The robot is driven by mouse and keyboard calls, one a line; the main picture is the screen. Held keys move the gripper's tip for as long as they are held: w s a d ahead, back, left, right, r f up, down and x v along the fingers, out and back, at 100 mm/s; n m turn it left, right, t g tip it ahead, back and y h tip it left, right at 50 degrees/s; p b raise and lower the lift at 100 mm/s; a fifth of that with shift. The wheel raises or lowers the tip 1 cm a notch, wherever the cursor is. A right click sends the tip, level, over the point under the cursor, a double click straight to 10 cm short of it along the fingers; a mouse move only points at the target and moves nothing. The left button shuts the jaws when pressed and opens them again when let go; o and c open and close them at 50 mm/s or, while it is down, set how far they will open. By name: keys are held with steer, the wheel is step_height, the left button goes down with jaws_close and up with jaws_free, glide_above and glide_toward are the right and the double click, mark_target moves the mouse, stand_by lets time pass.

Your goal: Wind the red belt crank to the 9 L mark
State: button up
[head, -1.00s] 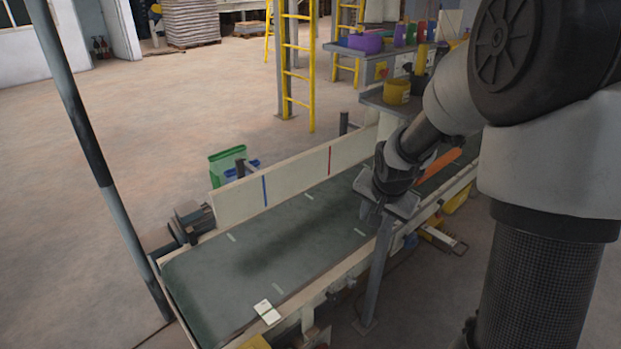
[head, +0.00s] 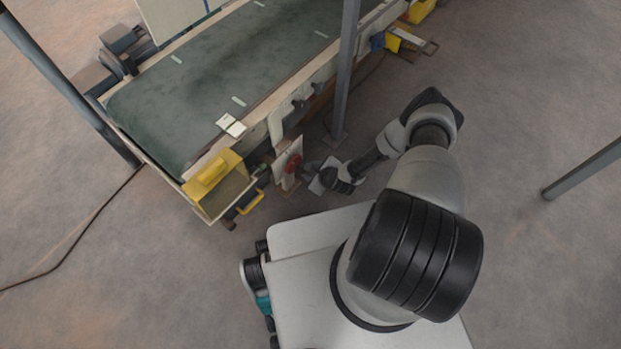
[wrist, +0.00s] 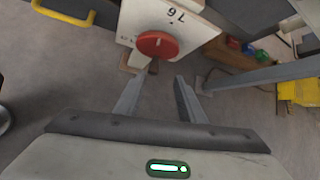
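The red belt crank (head: 293,163) is a round red knob on a white plate (head: 283,171) at the near side of the conveyor. In the wrist view the red knob (wrist: 157,44) sits on its white plate (wrist: 133,18), just beyond my fingertips. A dark marking on the plate above the knob looks like an upside-down 9 L; which way the knob points is unclear. My gripper (wrist: 160,80) is open and empty, its two fingers apart below the knob. In the head view my gripper (head: 314,176) is just right of the crank.
The green conveyor belt (head: 215,75) runs behind the crank, with a yellow box (head: 212,174) at its near end. Yellow bins (wrist: 298,91) show at right. Open floor lies right.

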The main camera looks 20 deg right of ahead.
mark_target(303, 171)
steer(key=shift+m, duration=0.3)
steer(key=b+x, duration=0.1)
steer(key=x, duration=0.1)
steer(key=s+b+x, duration=0.1)
steer(key=b+x, duration=0.1)
steer(key=f+b+x, duration=0.1)
steer(key=x, duration=0.2)
steer(key=shift+s+a, duration=0.2)
steer(key=shift+w+a+f, duration=0.1)
steer(key=shift+w+a, duration=0.05)
steer(key=shift+w, duration=0.2)
steer(key=shift+x, duration=1.5)
jaws_close()
